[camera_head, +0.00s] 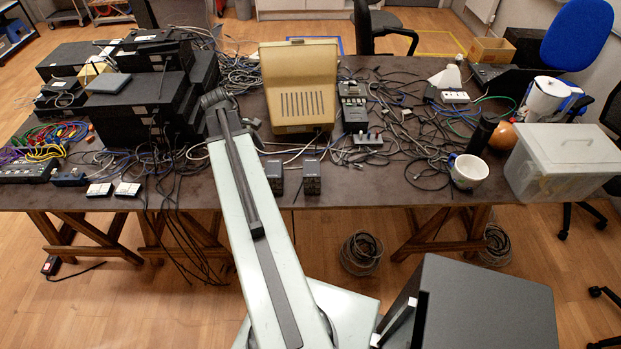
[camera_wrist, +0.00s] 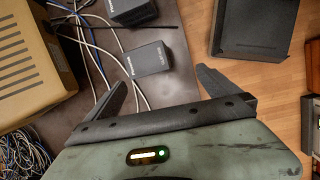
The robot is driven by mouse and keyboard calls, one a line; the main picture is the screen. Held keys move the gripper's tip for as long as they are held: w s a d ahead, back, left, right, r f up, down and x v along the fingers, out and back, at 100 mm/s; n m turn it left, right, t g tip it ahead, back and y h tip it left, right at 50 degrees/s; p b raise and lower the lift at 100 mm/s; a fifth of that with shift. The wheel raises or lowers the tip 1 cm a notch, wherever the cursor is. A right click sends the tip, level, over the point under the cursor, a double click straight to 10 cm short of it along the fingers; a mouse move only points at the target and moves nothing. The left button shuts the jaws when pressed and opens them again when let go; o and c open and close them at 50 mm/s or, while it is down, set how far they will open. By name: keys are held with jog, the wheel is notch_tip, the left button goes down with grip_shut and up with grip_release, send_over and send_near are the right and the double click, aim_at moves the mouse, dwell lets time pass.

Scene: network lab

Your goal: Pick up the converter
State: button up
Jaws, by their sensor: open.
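Two small black boxes with light lettering, which look like converters, stand near the table's front edge in the head view: the right one (camera_head: 312,177) and the left one (camera_head: 274,177). In the wrist view, one black box (camera_wrist: 148,68) shows just beyond the gap between my fingertips, and the other (camera_wrist: 130,11) is at the top. My gripper (camera_wrist: 162,78) is open, with nothing between its fingers. Neither box looks touched, but the height gap is hard to judge. In the head view my arm crosses the table left of the boxes; the fingers cannot be made out there.
A beige case (camera_head: 300,88) stands behind the boxes; it shows at left in the wrist view (camera_wrist: 30,60). Loose cables (camera_head: 425,150) cover much of the table (camera_head: 365,192). A mug (camera_head: 467,172) and plastic bin (camera_head: 565,155) stand right. A dark box (camera_head: 490,310) is at bottom right.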

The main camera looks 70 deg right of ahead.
jog(key=n+g, duration=0.1)
send_near(311, 167)
jog(key=f, duration=0.1)
jog(key=b+x, duration=0.3)
jog(key=shift+s+a, duration=0.1)
jog(key=shift+s, duration=0.1)
jog(key=b+x, duration=0.5)
jog(key=shift+s+f, duration=0.1)
jog(key=shift+f, duration=0.2)
jog(key=shift+r, duration=0.2)
jog(key=c, duration=1.6)
jog(key=shift+r, duration=0.15)
